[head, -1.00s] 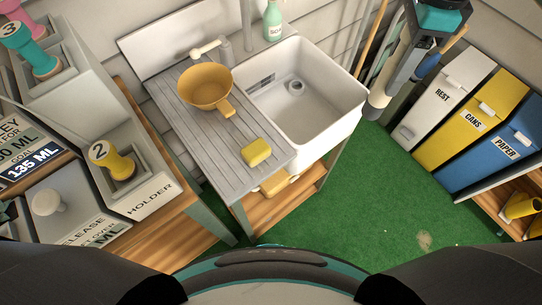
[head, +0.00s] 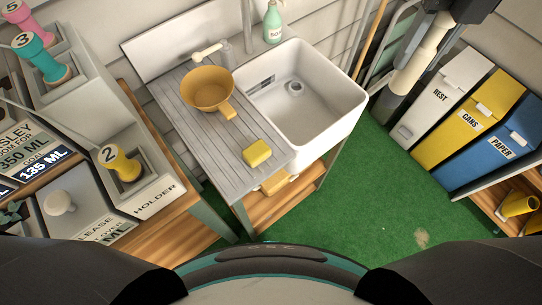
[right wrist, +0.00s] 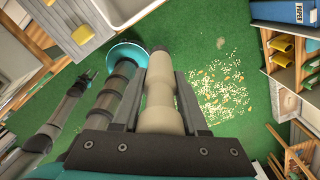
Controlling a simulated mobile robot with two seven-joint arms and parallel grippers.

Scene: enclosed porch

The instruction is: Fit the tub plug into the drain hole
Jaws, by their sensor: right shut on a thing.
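My right gripper (head: 428,50) is at the upper right of the head view, to the right of the white sink (head: 352,100). It is shut on the tub plug (head: 420,62), a pale beige stepped cylinder with a dark end pointing down and left. The right wrist view shows the plug (right wrist: 160,100) between both fingers (right wrist: 160,76). It is held in the air, clear of the sink. The drain hole (head: 294,87) shows as a round ring in the sink floor and looks uncovered. My left gripper (right wrist: 89,76) seems to show small in the right wrist view; its jaws are unclear.
A tan pan (head: 207,90) and a yellow sponge (head: 257,152) lie on the drainboard. A tap (head: 222,52) and soap bottle (head: 273,22) stand behind. Bins (head: 480,115) line the right wall. Several pale crumbs (right wrist: 220,88) lie on the green floor.

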